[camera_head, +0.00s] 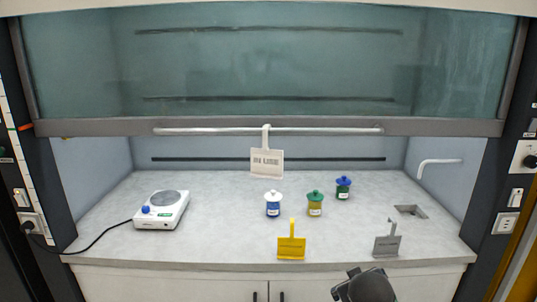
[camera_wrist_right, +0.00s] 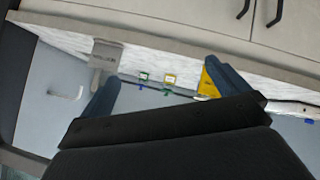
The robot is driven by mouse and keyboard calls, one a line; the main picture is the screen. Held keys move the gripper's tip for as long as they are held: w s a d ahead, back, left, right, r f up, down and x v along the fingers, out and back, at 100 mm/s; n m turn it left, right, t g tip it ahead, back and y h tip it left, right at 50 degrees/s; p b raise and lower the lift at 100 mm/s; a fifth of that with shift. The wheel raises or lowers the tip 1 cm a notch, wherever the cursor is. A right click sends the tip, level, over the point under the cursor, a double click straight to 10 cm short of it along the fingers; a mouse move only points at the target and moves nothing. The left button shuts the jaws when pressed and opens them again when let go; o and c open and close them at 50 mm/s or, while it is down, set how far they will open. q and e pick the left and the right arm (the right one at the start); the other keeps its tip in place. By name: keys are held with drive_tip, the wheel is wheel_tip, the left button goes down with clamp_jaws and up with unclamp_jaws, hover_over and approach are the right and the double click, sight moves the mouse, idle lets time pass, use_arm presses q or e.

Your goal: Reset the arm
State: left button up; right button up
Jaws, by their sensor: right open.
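My right arm shows in the head view as a dark grey part (camera_head: 366,287) at the bottom edge, in front of the hood's counter. In the right wrist view, which looks upside down at the counter, my right gripper (camera_wrist_right: 162,76) is open, its two dark blue fingers wide apart with nothing between them. The fingers appear in front of the counter edge, with a grey tag (camera_wrist_right: 105,55) beyond the left finger and a yellow tag (camera_wrist_right: 208,84) beside the right one. My left gripper is in neither view.
On the counter (camera_head: 225,240) stand a white-lidded bottle (camera_head: 273,209), a green-lidded bottle (camera_head: 315,208), a blue-lidded bottle (camera_head: 343,191) and a white hotplate-like device (camera_head: 161,214). A white tag (camera_head: 267,163) hangs at the sash handle (camera_head: 200,131). The sash is raised.

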drive_tip(key=s+a+f+g+y, duration=0.1)
drive_tip(key=s+a+f+g, duration=0.1)
drive_tip(key=s+f, duration=0.7)
drive_tip(key=s+a+f+m+g+y, duration=0.1)
drive_tip(key=s+a+f+g, duration=0.1)
drive_tip(key=s+f, duration=0.7)
drive_tip(key=s+a+f+g+y, duration=0.1)
drive_tip(key=s+a+f+g, duration=0.2)
drive_tip(key=s+f, duration=0.7)
drive_tip(key=s+g, duration=0.1)
drive_tip(key=s, duration=0.5)
drive_tip(key=shift+s+m, duration=0.15)
drive_tip(key=shift+m, duration=0.25)
